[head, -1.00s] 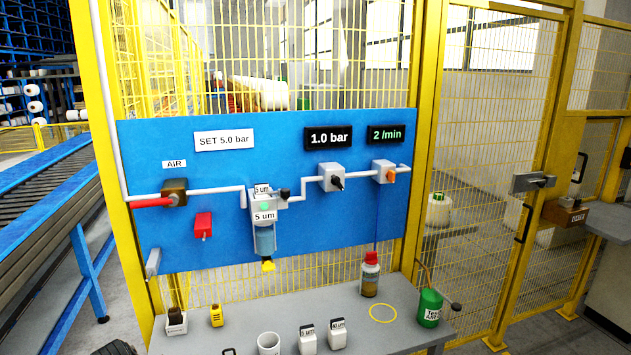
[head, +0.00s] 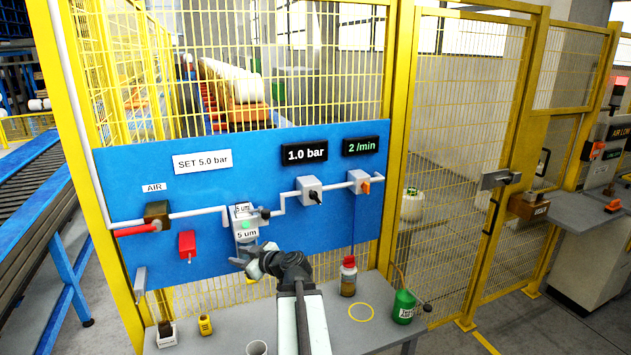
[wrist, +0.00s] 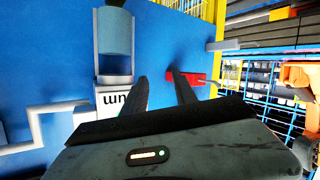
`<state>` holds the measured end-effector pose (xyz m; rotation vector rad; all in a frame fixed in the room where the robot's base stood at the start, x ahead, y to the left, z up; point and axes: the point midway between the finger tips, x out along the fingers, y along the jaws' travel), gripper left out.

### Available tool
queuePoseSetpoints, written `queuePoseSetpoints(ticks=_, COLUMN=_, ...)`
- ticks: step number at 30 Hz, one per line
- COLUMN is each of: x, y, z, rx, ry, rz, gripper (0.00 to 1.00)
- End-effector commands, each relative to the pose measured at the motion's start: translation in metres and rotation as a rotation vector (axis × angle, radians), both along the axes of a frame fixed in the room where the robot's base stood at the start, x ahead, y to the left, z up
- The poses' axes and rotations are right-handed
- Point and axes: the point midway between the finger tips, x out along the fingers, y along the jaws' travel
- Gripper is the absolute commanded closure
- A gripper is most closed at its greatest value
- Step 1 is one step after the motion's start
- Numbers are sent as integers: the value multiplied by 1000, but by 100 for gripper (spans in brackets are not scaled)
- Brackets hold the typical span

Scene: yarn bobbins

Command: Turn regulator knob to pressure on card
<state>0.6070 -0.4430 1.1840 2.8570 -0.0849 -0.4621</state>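The card (head: 203,161) on the blue panel reads "SET 5.0 bar". The display (head: 304,152) reads "1.0 bar". Below it is the grey regulator with its black knob (head: 315,197), tilted on the box front. My gripper (head: 243,260) is in front of the panel, left of and below the knob, near the filter bowl, and partly hides that bowl. In the wrist view my gripper (wrist: 162,82) has its two dark fingers apart with nothing between them. The knob is not seen in the wrist view.
The filter (head: 245,226) and an orange-knobbed valve (head: 364,188) flank the regulator. A red tag-like block (head: 187,244) hangs left. A red-capped bottle (head: 348,276) and a green canister (head: 404,306) stand on the grey bench below. The panel face around the knob is clear.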

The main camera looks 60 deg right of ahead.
Motion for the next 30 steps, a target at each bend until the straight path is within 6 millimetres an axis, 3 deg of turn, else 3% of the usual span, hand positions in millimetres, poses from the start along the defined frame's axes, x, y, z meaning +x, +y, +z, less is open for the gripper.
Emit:
queuePoseSetpoints(ticks=1, x=-34, y=-54, z=41, rx=-73, ry=-65, rz=-102, gripper=66)
queuePoseSetpoints(ticks=4, x=-96, y=-131, z=83, rx=-213, ry=-147, rz=-274, gripper=66)
queuePoseSetpoints(ticks=7, x=-146, y=-177, z=108, rx=-307, ry=-178, rz=-400, gripper=66)
queuePoseSetpoints(ticks=9, x=-169, y=-195, z=116, rx=-347, ry=-184, rz=-455, gripper=66)
queuePoseSetpoints(ticks=11, x=-179, y=-203, z=119, rx=-364, ry=-187, rz=-480, gripper=66)
queuePoseSetpoints(ticks=14, x=-184, y=-206, z=120, rx=-376, ry=-187, rz=-492, gripper=66)
queuePoseSetpoints(ticks=19, x=-175, y=-211, z=119, rx=-374, ry=-187, rz=-487, gripper=66)
queuePoseSetpoints(ticks=30, x=-124, y=-248, z=119, rx=-372, ry=-187, rz=-485, gripper=66)
